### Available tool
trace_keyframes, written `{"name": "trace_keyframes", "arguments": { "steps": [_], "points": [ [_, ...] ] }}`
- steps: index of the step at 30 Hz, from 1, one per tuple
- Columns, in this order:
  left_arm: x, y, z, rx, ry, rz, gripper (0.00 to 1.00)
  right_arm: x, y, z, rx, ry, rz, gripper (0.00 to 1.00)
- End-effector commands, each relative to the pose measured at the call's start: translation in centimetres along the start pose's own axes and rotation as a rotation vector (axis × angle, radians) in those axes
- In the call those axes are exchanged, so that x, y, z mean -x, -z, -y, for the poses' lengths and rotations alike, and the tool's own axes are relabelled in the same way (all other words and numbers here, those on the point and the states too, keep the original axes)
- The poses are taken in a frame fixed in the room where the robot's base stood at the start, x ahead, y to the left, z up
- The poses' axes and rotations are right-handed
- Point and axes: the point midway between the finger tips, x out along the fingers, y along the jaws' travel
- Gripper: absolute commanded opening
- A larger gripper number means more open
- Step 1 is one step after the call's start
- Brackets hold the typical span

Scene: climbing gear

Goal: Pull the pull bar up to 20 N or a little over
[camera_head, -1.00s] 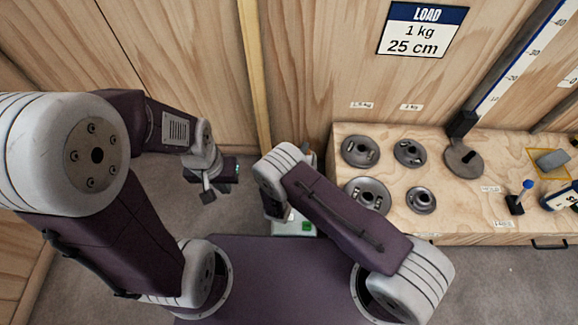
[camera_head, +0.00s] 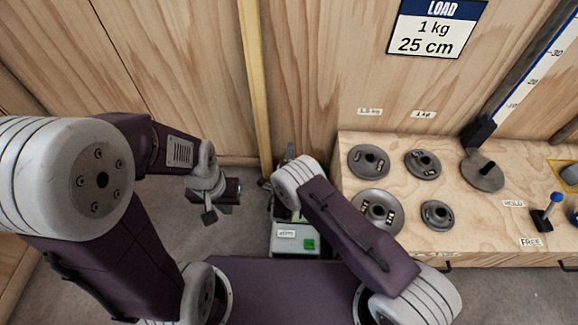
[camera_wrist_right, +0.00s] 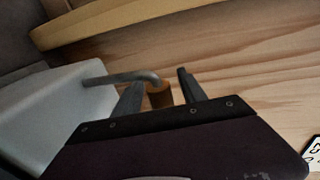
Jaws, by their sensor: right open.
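In the right wrist view a bent grey rod (camera_wrist_right: 122,78) runs from a pale grey housing to a short brown cylinder (camera_wrist_right: 160,95); this looks like the pull bar. My right gripper (camera_wrist_right: 160,90) is open, with its fingers on either side of the cylinder; I cannot tell if they touch it. In the head view my right forearm mostly hides this spot. A grey box (camera_head: 283,248) with a green button (camera_head: 309,244) and a white label stands below it. No force reading is legible. My left gripper (camera_head: 228,196) hangs over the floor at left, apart from the box; its jaw state is unclear.
A wooden bench (camera_head: 480,230) at right carries several round grey weights (camera_head: 368,161), a blue-topped lever (camera_head: 552,205) and a slanted scale (camera_head: 520,85). A load sign (camera_head: 436,27) is on the wooden wall. A wooden post (camera_head: 252,80) stands behind the box. Floor at left is clear.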

Motion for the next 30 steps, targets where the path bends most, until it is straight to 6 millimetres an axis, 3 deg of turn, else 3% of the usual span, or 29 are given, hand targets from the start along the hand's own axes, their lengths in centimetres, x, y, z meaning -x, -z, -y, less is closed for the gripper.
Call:
{"name": "trace_keyframes", "arguments": {
  "steps": [7, 12, 30],
  "points": [
    [0.00, 0.00, 0.00, 0.000, 0.000, 0.000, 0.00, -0.13, 0.01, 0.12, 0.000, 0.000, 0.000, 0.49],
    [0.00, 0.01, 0.00, 0.000, 0.000, 0.000, 0.00, -0.11, 0.01, 0.11, -0.001, 0.000, 0.000, 0.01],
    [0.55, 0.06, -0.01, 0.000, 0.000, 0.000, 0.00, 0.03, 0.02, 0.70, -0.001, 0.000, 0.000, 0.00]
  ]
}}
